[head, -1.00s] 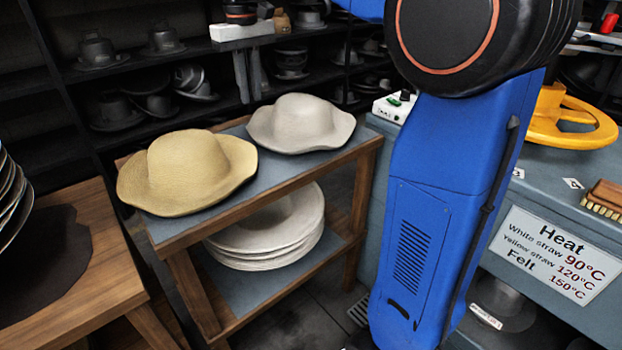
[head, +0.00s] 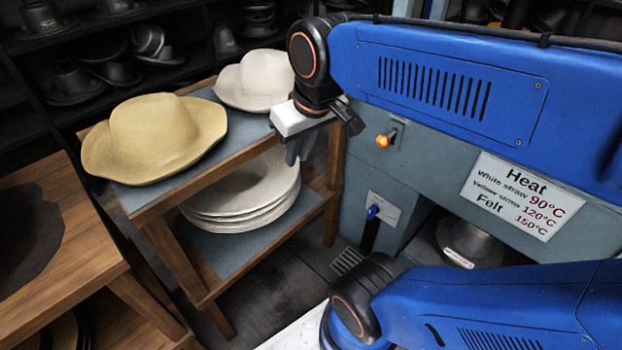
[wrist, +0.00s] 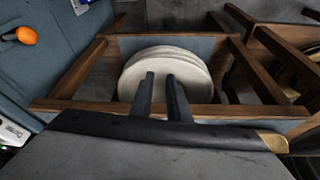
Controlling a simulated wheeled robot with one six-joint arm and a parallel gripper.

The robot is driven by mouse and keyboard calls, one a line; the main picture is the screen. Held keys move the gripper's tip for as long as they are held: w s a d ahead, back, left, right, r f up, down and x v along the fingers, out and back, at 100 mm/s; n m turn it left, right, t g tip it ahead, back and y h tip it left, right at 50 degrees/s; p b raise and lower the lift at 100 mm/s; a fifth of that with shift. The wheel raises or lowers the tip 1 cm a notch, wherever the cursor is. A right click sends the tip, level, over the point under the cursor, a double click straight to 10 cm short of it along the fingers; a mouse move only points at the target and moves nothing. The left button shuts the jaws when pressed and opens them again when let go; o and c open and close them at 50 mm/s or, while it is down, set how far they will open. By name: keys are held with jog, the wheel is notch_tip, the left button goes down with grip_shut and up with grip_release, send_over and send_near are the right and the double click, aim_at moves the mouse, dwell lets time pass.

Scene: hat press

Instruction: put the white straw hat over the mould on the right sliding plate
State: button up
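A white stack of hats (head: 245,205) lies on the lower shelf of the wooden rack; the stack also shows in the wrist view (wrist: 165,72). A single off-white hat (head: 250,80) sits on the rack's top shelf; its material is hard to tell. My gripper (head: 292,160) points down at the rack's right front side, above the stack's level. In the wrist view its two fingers (wrist: 160,76) are apart with nothing between them, in line with the stack. A grey rounded metal block with a label (head: 468,243) stands under the press; whether it is the mould is unclear.
A yellow straw hat (head: 155,135) is on the rack's top shelf (head: 140,197). The press front (head: 355,170) stands right of the rack, with an orange-knobbed lever (head: 383,141) and a blue-knobbed one (head: 372,212). A wooden table (head: 75,270) is at left.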

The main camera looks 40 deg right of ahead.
jog(key=s+f, duration=0.4)
jog(key=f, duration=0.1)
jog(key=shift+d+t, duration=0.2)
jog(key=shift+t, duration=0.2)
dwell(0.8)
